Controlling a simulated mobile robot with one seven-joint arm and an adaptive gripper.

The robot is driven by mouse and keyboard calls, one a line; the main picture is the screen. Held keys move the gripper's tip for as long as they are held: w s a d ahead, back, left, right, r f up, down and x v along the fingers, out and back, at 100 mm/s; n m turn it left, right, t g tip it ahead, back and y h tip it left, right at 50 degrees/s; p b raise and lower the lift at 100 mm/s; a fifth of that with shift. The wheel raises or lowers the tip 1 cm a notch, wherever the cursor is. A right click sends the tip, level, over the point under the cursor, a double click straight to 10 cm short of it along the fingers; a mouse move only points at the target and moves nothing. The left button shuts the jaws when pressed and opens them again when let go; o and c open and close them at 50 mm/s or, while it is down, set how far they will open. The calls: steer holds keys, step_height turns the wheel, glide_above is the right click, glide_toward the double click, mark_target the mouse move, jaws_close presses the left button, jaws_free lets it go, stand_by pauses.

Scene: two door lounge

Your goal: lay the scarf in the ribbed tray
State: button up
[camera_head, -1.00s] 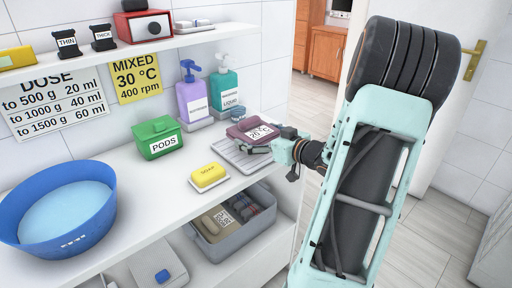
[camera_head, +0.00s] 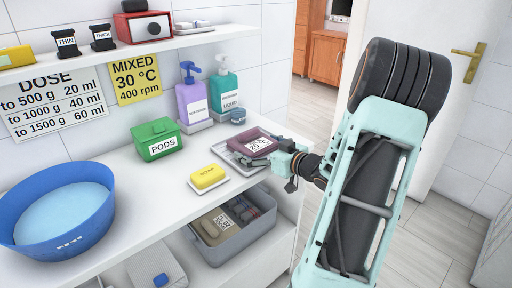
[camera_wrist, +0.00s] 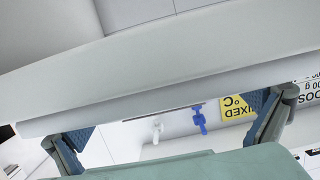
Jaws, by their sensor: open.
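The scarf (camera_head: 243,139) is a folded maroon cloth with a white label reading 20 °C. It lies on the ribbed tray (camera_head: 232,157), a grey metal tray at the right end of the counter. My gripper (camera_head: 254,161) is open at the near right side of the scarf, low over the tray. Its fingers partly cover the tray, and I cannot tell whether they still touch the scarf. In the wrist view my two fingers (camera_wrist: 172,131) are spread wide apart, and neither scarf nor tray can be made out.
A yellow soap (camera_head: 208,177) on its dish and a green pods box (camera_head: 157,138) stand left of the tray. Pump bottles (camera_head: 193,98) stand behind it. A grey bin (camera_head: 232,246) is below, a blue basin (camera_head: 57,208) at far left. A shelf (camera_head: 205,37) overhangs the back.

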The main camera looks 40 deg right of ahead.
steer(key=shift+r, duration=0.1)
steer(key=shift+s+r, duration=0.15)
steer(key=shift+s, duration=0.05)
steer(key=p+v, duration=0.2)
steer(key=v, duration=0.9)
steer(key=shift+s, duration=0.35)
steer(key=shift+d, duration=0.1)
